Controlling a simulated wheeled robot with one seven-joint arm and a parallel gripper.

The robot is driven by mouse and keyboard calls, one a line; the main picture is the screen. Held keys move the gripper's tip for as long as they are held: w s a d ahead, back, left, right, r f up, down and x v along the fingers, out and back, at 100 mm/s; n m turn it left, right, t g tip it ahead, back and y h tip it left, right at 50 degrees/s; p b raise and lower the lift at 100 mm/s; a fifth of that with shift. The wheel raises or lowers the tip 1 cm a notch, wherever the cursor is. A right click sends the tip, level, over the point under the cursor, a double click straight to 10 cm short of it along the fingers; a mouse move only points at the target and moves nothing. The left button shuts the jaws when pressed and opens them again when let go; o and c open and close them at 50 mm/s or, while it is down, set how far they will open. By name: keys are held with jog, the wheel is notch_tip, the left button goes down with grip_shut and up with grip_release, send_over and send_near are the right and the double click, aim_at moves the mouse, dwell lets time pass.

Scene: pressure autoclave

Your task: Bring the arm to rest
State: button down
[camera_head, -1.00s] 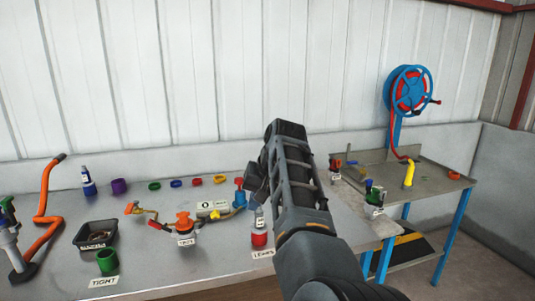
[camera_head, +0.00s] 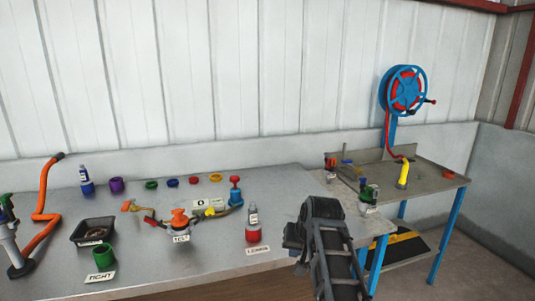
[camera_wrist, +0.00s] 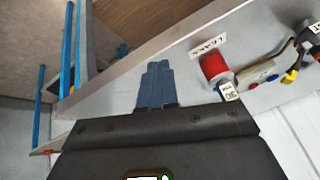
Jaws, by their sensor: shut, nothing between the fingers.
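My gripper shows in the wrist view with its two blue-grey fingers (camera_wrist: 156,86) pressed together and empty. In the head view my arm rises from the bottom edge over the right end of the grey workbench (camera_head: 200,262), and its wrist hides much of the fingers. The red-based bottle (camera_head: 253,232) by the LEAKS label (camera_head: 258,250) stands left of my arm, apart from it. In the wrist view this bottle (camera_wrist: 214,68) lies right of the fingers, not touched by them.
The bench holds an orange-capped fitting (camera_head: 180,222), a black tray (camera_head: 93,232), a green cup (camera_head: 104,256), several coloured rings and an orange hose (camera_head: 44,200). A side table (camera_head: 430,183) with blue legs and a hose reel (camera_head: 405,90) stand at the right.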

jog(key=s+d+f+t+h, duration=0.2)
jog(key=s+d+f, duration=0.9)
jog(key=d+f, duration=0.15)
jog(key=s+d+f+n+t+h, duration=0.1)
jog(key=s+d+f, duration=0.15)
jog(key=s, duration=0.65)
jog(key=s+d+f+t, duration=0.15)
jog(key=s+d, duration=0.25)
jog(key=s, duration=0.6)
jog(key=s+a+r+t, duration=0.1)
jog(key=s+r, duration=0.3)
jog(key=s, duration=0.5)
jog(key=s+a+r+t, duration=0.15)
jog(key=s+r, duration=0.25)
jog(key=s, duration=0.5)
jog(key=s+a+r+t+y+b, duration=0.1)
jog(key=s+a+r+t, duration=0.1)
jog(key=s+r, duration=1)
notch_tip(320, 180, up, 3)
jog(key=shift+s+a+r, duration=0.15)
jog(key=shift+s+a, duration=0.05)
